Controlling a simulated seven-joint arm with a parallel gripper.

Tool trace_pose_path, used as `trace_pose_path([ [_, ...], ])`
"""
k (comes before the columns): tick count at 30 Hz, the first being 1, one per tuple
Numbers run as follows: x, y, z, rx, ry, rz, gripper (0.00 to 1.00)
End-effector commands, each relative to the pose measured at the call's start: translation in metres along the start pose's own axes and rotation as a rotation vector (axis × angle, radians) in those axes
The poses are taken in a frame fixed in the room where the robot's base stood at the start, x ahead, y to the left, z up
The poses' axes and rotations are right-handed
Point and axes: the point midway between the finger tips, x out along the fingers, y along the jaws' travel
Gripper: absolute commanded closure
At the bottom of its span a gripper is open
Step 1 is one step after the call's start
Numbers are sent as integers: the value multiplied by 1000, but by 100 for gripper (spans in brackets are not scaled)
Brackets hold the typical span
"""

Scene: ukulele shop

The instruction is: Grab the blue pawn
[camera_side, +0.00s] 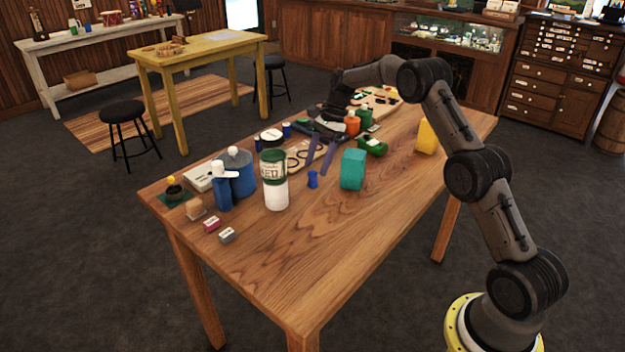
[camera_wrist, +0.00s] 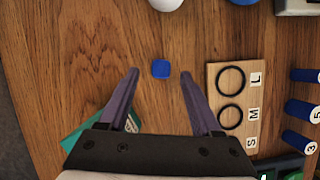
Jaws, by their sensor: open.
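The blue pawn (camera_side: 313,180) stands on the wooden table, in the open middle between a white-and-green can and a teal box. In the wrist view the pawn (camera_wrist: 161,69) shows as a small blue shape from above, between the two fingertips and apart from both. My gripper (camera_side: 316,168) is open with purple fingers pointing down, its tips just above the pawn in the side view. The wrist view shows nothing held between the fingers (camera_wrist: 159,75). How far the tips are above the pawn is hard to tell.
The teal box (camera_side: 353,169) stands close on the right, the white-and-green can (camera_side: 274,180) on the left. A wooden board with black rings (camera_wrist: 231,108) lies to the right in the wrist view. Blue containers (camera_side: 238,172) stand further left. The table's front is clear.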

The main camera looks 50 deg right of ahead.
Motion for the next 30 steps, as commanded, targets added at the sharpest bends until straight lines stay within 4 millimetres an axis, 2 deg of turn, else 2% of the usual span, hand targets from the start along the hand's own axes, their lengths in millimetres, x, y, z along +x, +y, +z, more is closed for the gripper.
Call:
trace_pose_path([
  [3, 19, 0, 0, 1, -1, 5, 35],
  [9, 42, -1, 0, 0, -1, 2, 35],
  [18, 46, -1, 0, 0, -1, 2, 35],
  [27, 46, -1, 0, 0, 0, 2, 89],
  [29, 46, -1, 0, 0, 0, 2, 99],
  [30, 46, -1, 0, 0, 0, 2, 100],
])
